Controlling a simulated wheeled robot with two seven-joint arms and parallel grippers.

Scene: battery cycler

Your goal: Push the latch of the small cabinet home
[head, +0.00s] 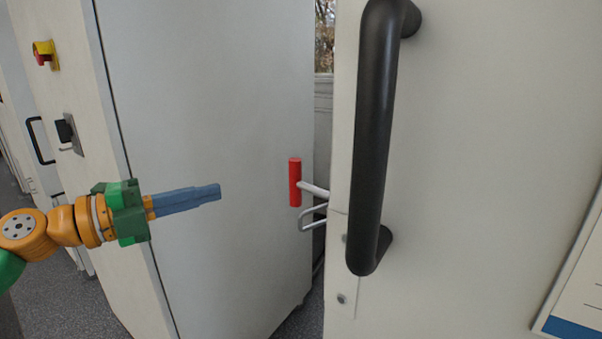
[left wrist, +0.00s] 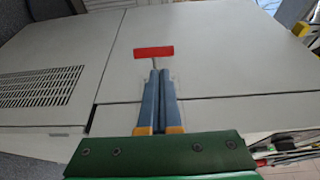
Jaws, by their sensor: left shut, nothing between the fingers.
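The latch has a red grip (head: 295,182) on a pale metal stem, standing upright at the gap between two cabinet fronts in the head view. A bent metal loop (head: 312,222) sits just below it. My left gripper (head: 220,192) is shut and empty, its blue fingers pointing right towards the grip, with a clear gap between in this view. In the left wrist view the red grip (left wrist: 153,52) lies just beyond the shut fingertips (left wrist: 160,72), which hide part of its stem. My right gripper is in neither view.
A large black bar handle (head: 373,140) stands out from the pale right-hand front, close to the latch. A wide grey door (head: 210,110) lies behind my left gripper. A red and yellow switch (head: 44,54) is at far left. The wrist view shows a vent grille (left wrist: 42,87).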

